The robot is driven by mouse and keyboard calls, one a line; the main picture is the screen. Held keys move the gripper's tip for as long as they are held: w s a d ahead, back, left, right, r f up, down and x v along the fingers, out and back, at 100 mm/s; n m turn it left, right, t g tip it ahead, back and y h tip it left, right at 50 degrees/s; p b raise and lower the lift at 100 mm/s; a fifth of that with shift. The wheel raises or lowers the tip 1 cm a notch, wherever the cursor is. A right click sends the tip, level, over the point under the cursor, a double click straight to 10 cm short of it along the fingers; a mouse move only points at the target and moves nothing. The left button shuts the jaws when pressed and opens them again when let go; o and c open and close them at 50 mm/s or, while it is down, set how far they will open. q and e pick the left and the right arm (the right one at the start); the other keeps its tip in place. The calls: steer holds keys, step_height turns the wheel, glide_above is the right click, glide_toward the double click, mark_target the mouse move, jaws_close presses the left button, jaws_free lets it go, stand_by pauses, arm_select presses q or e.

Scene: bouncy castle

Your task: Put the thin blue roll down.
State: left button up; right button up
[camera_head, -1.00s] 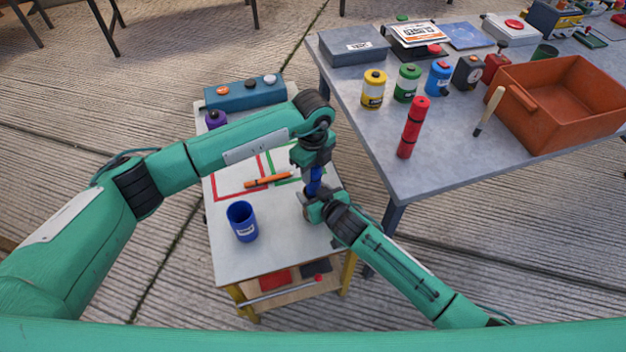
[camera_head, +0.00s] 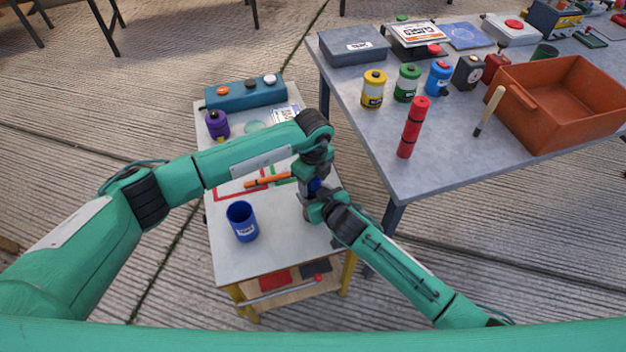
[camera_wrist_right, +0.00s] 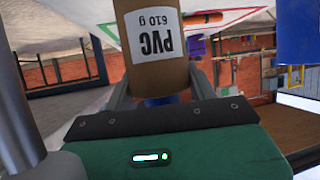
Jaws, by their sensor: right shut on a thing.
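The thin blue roll (camera_head: 314,185) stands near the right side of the small table (camera_head: 235,265), between my two grippers, mostly hidden by them. In the right wrist view a brown cylinder with an inverted "PVC 610 g" label (camera_wrist_right: 155,38) sits between my right fingers, with a bit of blue beside it; it seems part of the same roll. My right gripper (camera_head: 312,205) is shut on it. My left gripper (camera_head: 314,176) is just above, at the blue upper part; its fingers are hidden. I cannot tell whether the roll's base touches the table.
On the small table are a blue cup (camera_head: 242,222), an orange marker (camera_head: 267,180), red and green outlines, a purple bottle (camera_head: 217,124) and a teal button box (camera_head: 245,92). The grey table (camera_head: 440,165) at right holds a red roll (camera_head: 412,128), several canisters and an orange crate (camera_head: 570,110).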

arm_select(q)
step_height(320, 180, up, 12)
steer(key=shift+r, duration=0.15)
stand_by(0.5)
arm_select(e)
steer(key=o, duration=1.4)
